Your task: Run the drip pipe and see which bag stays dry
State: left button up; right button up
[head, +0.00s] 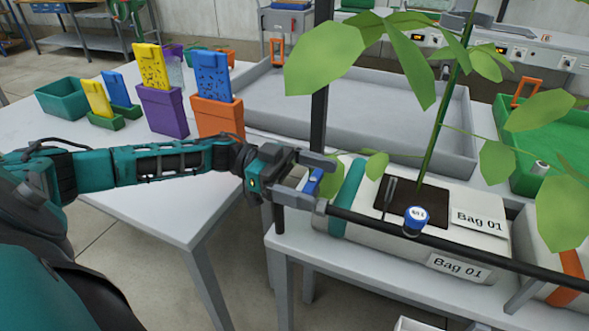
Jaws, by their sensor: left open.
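The black drip pipe (470,247) runs along the front of the grow bags, from my left gripper down to the right edge. A blue-and-white capped, labelled dripper (415,217) sits on it. Bag 01 (335,221) is white with a teal band, and a leafy plant stands in its dark opening. A second bag (547,232) with an orange band is cut off at the right. My left gripper (318,182) is open at the pipe's left end, its fingers on either side of a small blue part (313,181). My right gripper is not in view.
A white table (190,215) at left holds yellow, blue, purple and orange holders and a green bin (62,99). A large grey tray (290,105) and a green tray (560,150) lie behind the bags. Plant leaves hang over the bags. Floor shows between the tables.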

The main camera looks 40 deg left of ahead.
pick_arm(q)
jog(key=v, duration=1.2)
jog(key=shift+a+b, duration=0.25)
jog(key=shift+b, duration=0.15)
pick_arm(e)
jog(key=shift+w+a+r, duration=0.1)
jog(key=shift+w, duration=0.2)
pick_arm(q)
jog(key=shift+r, duration=0.1)
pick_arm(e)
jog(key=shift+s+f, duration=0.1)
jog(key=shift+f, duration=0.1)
